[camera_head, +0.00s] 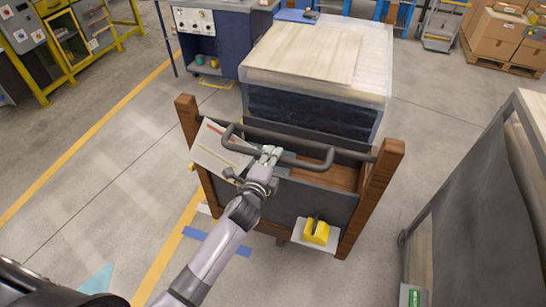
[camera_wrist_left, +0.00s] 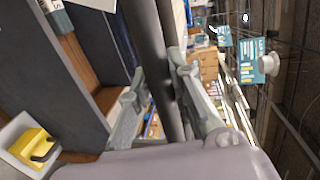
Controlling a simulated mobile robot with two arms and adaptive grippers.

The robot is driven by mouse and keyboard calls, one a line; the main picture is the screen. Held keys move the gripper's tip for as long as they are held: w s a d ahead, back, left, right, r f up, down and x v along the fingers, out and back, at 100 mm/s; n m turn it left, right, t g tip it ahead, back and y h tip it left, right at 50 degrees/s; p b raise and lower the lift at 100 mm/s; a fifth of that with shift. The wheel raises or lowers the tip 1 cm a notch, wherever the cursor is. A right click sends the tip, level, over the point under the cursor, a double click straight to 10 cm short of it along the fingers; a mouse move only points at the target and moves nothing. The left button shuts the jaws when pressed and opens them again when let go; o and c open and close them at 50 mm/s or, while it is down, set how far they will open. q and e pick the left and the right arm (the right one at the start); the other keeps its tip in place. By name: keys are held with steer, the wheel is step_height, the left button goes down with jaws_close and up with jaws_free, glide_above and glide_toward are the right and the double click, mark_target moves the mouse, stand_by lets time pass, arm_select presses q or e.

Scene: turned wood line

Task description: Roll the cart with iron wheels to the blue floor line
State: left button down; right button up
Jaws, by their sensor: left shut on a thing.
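The cart has brown wooden corner posts (camera_head: 382,185) and dark grey panels (camera_head: 318,203). A grey bar handle (camera_head: 313,164) runs along its near top edge. My left gripper (camera_head: 270,154) is shut on this handle near its middle. In the left wrist view the dark handle bar (camera_wrist_left: 153,40) passes between the fingers. A blue floor line (camera_head: 236,246) lies on the concrete to the left of the cart's near side, partly covered by my left arm. The cart's wheels are hidden. My right gripper is not in view.
A yellow tape-like item (camera_head: 316,232) sits on the cart's near panel. A grey covered rack (camera_head: 465,200) stands at right. A yellow floor stripe (camera_head: 75,150) and open concrete lie at left.

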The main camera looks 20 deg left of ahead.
arm_select(q)
steer(key=shift+s+f, duration=0.15)
steer(key=shift+f, duration=0.05)
steer(key=c, duration=1.9)
jaws_free()
steer(key=o, duration=0.5)
steer(key=shift+r, duration=0.15)
steer(key=shift+c, duration=0.2)
steer(key=s+r, duration=0.2)
steer(key=s, duration=0.9)
steer(key=shift+s+a+r, duration=0.2)
steer(key=shift+s+a, duration=0.05)
steer(key=shift+s, duration=0.15)
